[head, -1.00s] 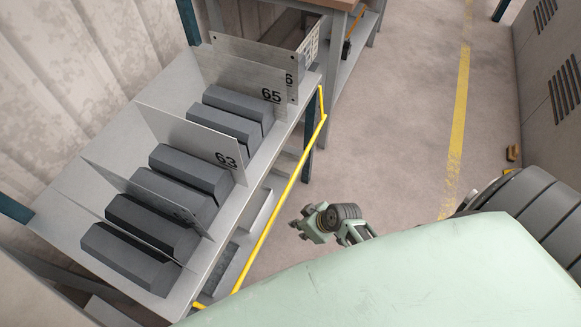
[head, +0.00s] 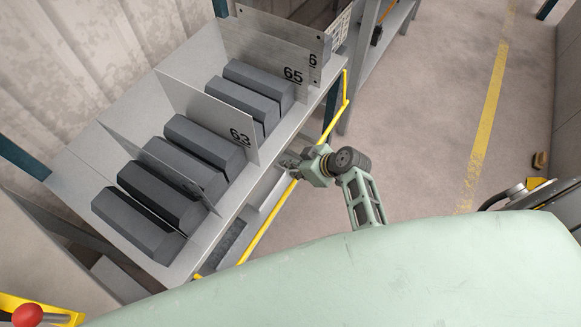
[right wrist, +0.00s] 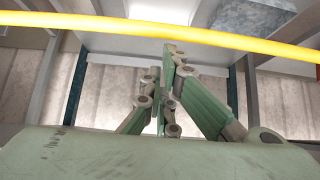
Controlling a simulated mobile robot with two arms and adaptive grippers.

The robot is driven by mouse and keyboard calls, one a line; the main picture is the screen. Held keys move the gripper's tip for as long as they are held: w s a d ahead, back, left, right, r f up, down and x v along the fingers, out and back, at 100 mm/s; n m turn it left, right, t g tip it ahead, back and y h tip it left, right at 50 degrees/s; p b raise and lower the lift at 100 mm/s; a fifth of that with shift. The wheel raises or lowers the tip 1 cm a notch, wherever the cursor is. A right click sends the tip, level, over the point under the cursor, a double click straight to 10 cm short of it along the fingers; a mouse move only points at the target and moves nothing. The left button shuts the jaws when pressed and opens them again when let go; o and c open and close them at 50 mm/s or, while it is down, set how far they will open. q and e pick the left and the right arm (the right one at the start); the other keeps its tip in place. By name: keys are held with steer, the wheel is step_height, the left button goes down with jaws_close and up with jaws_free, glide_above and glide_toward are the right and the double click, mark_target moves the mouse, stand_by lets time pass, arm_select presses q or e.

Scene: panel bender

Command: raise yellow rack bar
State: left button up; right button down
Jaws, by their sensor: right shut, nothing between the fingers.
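The yellow rack bar (head: 268,222) runs along the front of the grey rack (head: 205,262), below and out from the shelf edge. It also crosses the top of the right wrist view (right wrist: 230,42). My right gripper (head: 288,163) is shut and empty at the bar, around the middle of its length, and covers a short stretch of it. In the right wrist view the closed fingertips (right wrist: 169,48) reach up close to the bar's lower edge; I cannot tell whether they touch it. My left gripper is not in view.
Dark grey blocks (head: 205,142) lie on the rack between upright plates (head: 205,108), two marked 63 and 65. A red knob (head: 28,314) on a yellow part shows at the lower left. Open floor (head: 430,110) lies right of the rack.

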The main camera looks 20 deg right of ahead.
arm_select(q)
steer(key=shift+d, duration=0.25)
arm_select(e)
steer(key=shift+w+a+f, duration=0.2)
steer(key=shift+w+f, duration=0.05)
steer(key=shift+f, duration=0.1)
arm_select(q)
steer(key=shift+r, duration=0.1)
arm_select(e)
steer(key=shift+r, duration=0.1)
